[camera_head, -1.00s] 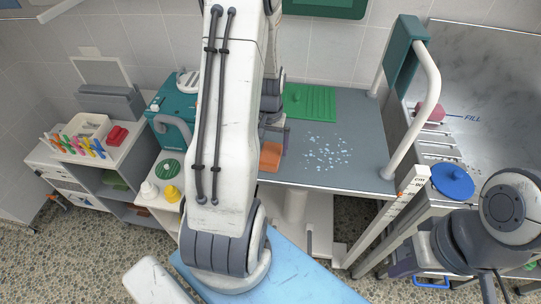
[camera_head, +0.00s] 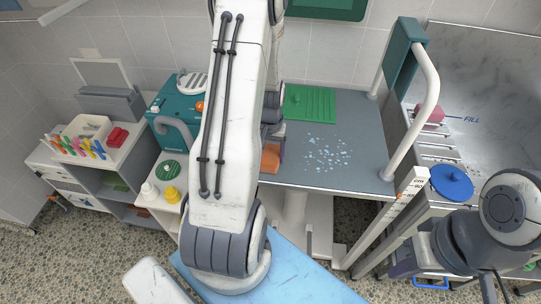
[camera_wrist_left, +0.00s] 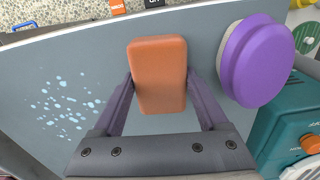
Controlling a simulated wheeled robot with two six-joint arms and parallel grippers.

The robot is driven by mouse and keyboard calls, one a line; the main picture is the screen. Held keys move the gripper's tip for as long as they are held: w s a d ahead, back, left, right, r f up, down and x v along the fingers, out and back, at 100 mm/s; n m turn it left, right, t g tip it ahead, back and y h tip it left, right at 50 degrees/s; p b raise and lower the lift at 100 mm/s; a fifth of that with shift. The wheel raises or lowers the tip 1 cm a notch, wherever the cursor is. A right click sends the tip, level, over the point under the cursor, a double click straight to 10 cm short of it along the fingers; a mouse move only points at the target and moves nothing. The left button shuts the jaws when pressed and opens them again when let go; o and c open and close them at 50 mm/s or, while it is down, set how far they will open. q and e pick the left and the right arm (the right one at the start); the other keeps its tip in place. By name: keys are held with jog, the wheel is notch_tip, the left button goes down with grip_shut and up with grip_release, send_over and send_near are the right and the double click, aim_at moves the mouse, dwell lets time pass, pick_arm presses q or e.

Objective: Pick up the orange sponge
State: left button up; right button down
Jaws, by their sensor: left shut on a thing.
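The orange sponge (camera_head: 270,159) is at the left part of the grey table, just right of my left arm in the head view. In the left wrist view the sponge (camera_wrist_left: 158,62) sits between the two fingers of my left gripper (camera_wrist_left: 159,92), which touch it on both sides. My left gripper is shut on it. In the head view my left arm hides most of that gripper. I cannot tell whether the sponge still touches the table. My right gripper (camera_head: 402,268) is low at the right, partly hidden by its own arm, and its fingers are unclear.
A green ridged mat (camera_head: 310,103) lies at the table's back, with water drops (camera_head: 328,153) on the grey table top (camera_head: 355,120). A purple round thing (camera_wrist_left: 258,60) is close beside the sponge. A teal machine (camera_head: 168,107) stands left. A white rail (camera_head: 428,95) bounds the right.

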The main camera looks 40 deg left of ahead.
aim_at(270, 153)
pick_arm(q)
jog(key=shift+r, duration=0.55)
notch_tip(270, 153, up, 3)
jog(key=shift+w+f+b, duration=0.1)
jog(key=shift+f+b, duration=0.05)
jog(key=shift+b, duration=0.15)
jog(key=s+d+r+b, duration=0.1)
jog(key=s+d+r, duration=0.5)
jog(key=d, duration=0.4)
jog(key=shift+r, duration=0.55)
jog(key=shift+d, duration=0.1)
